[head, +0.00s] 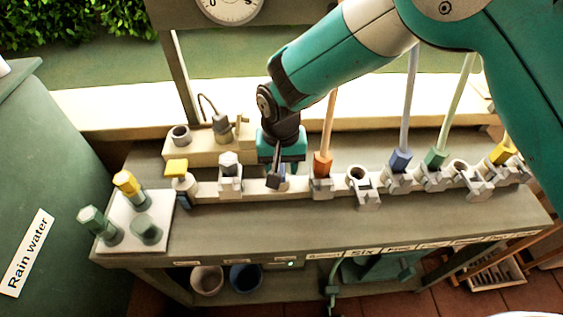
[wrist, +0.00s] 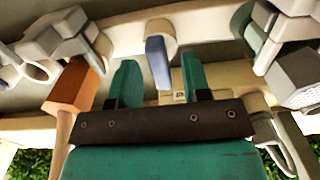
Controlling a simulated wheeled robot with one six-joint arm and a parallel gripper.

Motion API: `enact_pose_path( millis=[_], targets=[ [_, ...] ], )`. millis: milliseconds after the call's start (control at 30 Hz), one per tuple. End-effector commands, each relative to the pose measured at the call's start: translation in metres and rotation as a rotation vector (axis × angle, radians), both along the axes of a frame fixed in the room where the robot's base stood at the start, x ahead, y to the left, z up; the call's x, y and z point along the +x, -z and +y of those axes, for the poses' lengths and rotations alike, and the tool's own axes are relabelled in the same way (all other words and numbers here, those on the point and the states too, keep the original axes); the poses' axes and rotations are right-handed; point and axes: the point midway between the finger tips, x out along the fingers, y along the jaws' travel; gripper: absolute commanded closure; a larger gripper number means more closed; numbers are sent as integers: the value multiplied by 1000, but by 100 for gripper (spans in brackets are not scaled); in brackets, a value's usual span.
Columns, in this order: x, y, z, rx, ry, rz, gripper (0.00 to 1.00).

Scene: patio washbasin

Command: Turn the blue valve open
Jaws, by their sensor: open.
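The blue valve (wrist: 158,62) has a flat blue lever handle on a pale round mount. It shows in the wrist view, upright in the picture. My gripper (wrist: 160,75) is open, with one teal finger to the left of the handle and one to the right. Gaps show on both sides, so the fingers do not appear to touch it.
An orange-ended rod (head: 322,163) stands in a holder close right of my gripper. A grey hexagonal piece in a clip (head: 230,165) is close left. More coloured rods stand farther right. The bench front is clear.

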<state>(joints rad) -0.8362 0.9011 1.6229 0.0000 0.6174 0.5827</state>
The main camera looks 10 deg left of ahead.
Motion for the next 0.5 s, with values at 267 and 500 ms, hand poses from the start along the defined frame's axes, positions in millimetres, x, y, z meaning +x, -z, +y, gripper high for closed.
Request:
enact_pose_path(
  millis=[267, 500],
  targets=[
    [0, 2, 0, 0, 0, 0, 56],
    [0, 2, 0, 0, 0, 0, 100]
  ],
)
